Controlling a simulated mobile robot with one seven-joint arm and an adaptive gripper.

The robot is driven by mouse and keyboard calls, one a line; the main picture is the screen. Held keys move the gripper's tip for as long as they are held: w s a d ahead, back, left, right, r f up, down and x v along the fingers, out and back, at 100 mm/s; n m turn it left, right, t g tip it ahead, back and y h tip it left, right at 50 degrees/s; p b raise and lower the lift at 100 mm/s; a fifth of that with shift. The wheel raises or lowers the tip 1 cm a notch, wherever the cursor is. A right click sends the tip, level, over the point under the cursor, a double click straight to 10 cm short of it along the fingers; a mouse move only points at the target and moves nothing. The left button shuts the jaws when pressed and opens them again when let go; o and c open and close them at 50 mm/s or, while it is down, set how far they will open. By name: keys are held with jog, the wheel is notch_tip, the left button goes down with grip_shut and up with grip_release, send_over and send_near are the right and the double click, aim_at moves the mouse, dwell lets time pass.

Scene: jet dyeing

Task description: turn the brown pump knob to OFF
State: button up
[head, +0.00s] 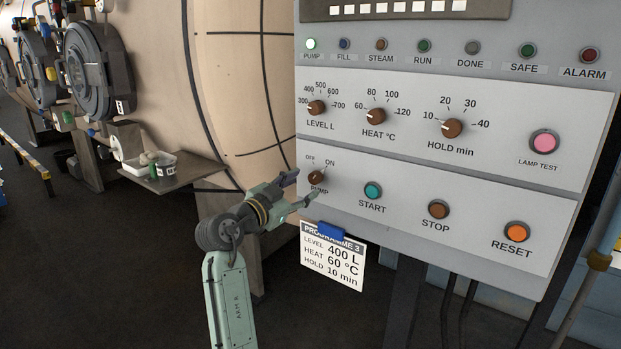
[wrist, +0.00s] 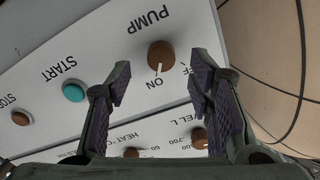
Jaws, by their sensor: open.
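The brown pump knob (head: 316,177) sits at the lower left of the grey control panel, below the OFF and ON marks. Its white pointer line aims at ON, which also shows in the wrist view on the knob (wrist: 160,54). My gripper (head: 302,186) is open and empty, just in front of the panel at the pump knob. In the wrist view, the fingers of my gripper (wrist: 160,84) are spread to either side of the knob's column, with the knob a little beyond the fingertips. No contact shows.
The teal START button (head: 373,191) is right of the knob, then the brown STOP button (head: 438,209). The level knob (head: 316,107) is above. A programme card (head: 333,258) hangs below on a blue clip. The PUMP lamp (head: 311,44) is lit.

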aim_at(312, 180)
jog(key=x, duration=0.4)
jog(key=shift+w+d+p, duration=0.15)
jog(key=shift+w+p, duration=0.25)
grip_shut()
